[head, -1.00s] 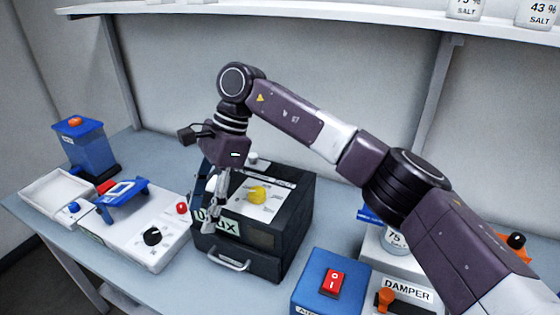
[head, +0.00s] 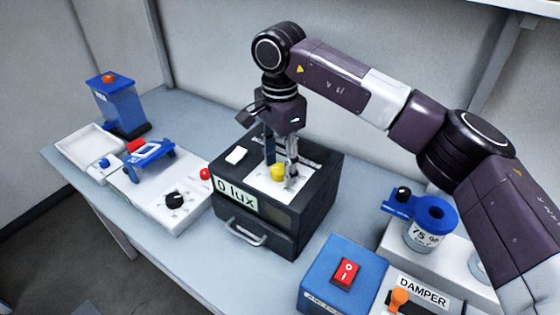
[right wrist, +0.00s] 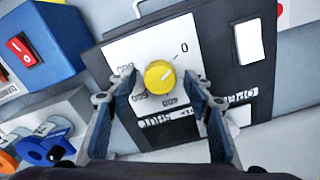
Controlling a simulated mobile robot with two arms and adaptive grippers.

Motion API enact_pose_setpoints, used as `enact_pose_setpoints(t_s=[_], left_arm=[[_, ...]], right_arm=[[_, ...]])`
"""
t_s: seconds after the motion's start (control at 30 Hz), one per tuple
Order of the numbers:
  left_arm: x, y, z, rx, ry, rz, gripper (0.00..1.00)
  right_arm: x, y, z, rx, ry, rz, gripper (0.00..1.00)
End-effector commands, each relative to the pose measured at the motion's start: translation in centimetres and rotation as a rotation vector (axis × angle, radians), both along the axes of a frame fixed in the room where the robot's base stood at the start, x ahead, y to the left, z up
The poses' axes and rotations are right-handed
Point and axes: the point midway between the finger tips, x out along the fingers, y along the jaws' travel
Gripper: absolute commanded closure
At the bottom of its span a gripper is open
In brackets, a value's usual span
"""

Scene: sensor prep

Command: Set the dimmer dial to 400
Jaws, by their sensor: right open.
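The dimmer dial is a yellow round knob (head: 277,172) on a white scale plate on top of a black box (head: 318,205). The box front has a label reading "0 lux" (head: 235,197). My right gripper (head: 280,180) points down over the plate at the knob. In the right wrist view, the yellow knob (right wrist: 160,74) lies between the two open fingers (right wrist: 167,85), with a visible gap on both sides. Other scale numbers are too blurred to read surely. My left gripper is not in view.
A white rocker (head: 236,155) sits on the box's left top, and a handle (head: 246,232) on its front. A blue box with a red switch (head: 346,272) stands at front right, beside the damper unit (head: 420,293). A white unit with a black knob (head: 174,200) is left.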

Motion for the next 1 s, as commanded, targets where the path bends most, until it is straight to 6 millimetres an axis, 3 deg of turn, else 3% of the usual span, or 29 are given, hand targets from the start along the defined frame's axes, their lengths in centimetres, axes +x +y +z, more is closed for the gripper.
enact_pose_setpoints(t_s=[0.23,0.63,1.0], left_arm=[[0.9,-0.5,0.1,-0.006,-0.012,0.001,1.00],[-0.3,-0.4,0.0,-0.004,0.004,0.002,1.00],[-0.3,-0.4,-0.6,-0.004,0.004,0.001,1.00]], right_arm=[[0.0,0.0,-0.2,0.000,0.000,0.000,0.53],[0.0,0.0,-0.1,0.000,0.000,0.000,0.95],[0.0,0.0,-0.3,0.000,-0.001,-0.073,0.95]])
